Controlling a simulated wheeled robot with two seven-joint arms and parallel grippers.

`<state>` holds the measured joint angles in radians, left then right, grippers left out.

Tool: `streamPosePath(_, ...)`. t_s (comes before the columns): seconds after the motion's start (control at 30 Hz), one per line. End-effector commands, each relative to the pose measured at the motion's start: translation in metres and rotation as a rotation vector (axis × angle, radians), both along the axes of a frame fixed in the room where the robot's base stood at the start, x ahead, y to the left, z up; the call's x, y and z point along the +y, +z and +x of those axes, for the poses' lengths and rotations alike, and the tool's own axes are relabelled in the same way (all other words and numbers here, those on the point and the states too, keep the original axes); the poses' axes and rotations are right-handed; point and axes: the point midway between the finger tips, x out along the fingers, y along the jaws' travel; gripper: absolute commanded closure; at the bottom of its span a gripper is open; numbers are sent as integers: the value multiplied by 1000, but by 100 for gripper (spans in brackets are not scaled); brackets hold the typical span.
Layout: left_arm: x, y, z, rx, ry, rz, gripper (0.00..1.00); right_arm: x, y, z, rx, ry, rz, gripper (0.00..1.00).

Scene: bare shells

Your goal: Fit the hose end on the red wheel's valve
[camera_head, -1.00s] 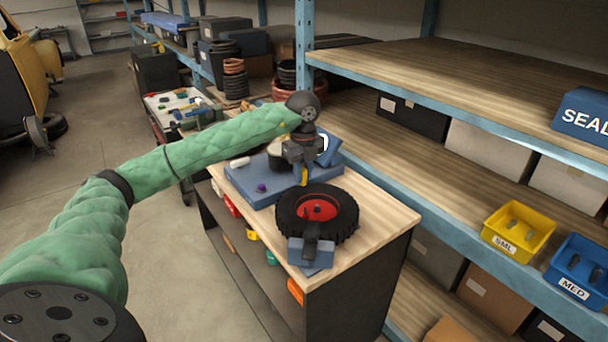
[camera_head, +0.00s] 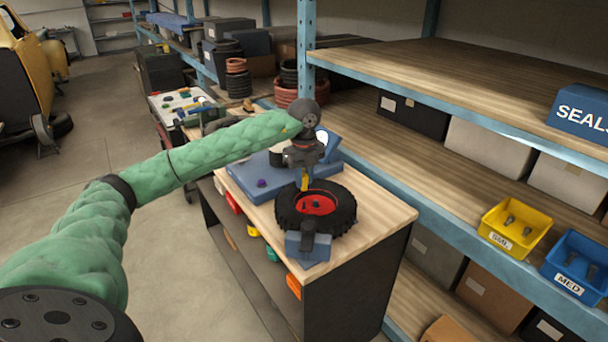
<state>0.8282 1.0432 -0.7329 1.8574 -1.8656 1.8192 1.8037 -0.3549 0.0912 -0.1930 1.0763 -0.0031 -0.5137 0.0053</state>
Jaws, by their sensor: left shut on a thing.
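The wheel, a black tyre (camera_head: 340,222) with a red hub (camera_head: 322,201), lies on the wooden bench top, with a blue block (camera_head: 300,246) and dark bracket at its near edge. My left gripper (camera_head: 305,183) points down over the far-left side of the wheel, close to the red hub. It is shut on a small yellow piece (camera_head: 304,182), which looks like the hose end. The valve is too small to make out, and I cannot tell whether the yellow piece touches it. My right gripper is not in view.
A blue board (camera_head: 240,178) with a small purple knob (camera_head: 261,183) lies behind the wheel. The bench top (camera_head: 385,213) is clear right of the wheel. A blue-framed shelf with a yellow bin (camera_head: 513,228) and a blue bin (camera_head: 577,268) stands at right.

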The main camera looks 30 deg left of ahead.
Motion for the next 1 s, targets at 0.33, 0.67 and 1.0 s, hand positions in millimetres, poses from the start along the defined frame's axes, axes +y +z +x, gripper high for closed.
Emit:
streamPosePath(0.33,0,-28,0,1,0,1,100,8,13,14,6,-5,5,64)
streamPosePath(0.67,0,-36,0,0,0,1,100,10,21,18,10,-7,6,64)
streamPosePath(1.0,0,-36,0,0,0,1,100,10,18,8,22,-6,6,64)
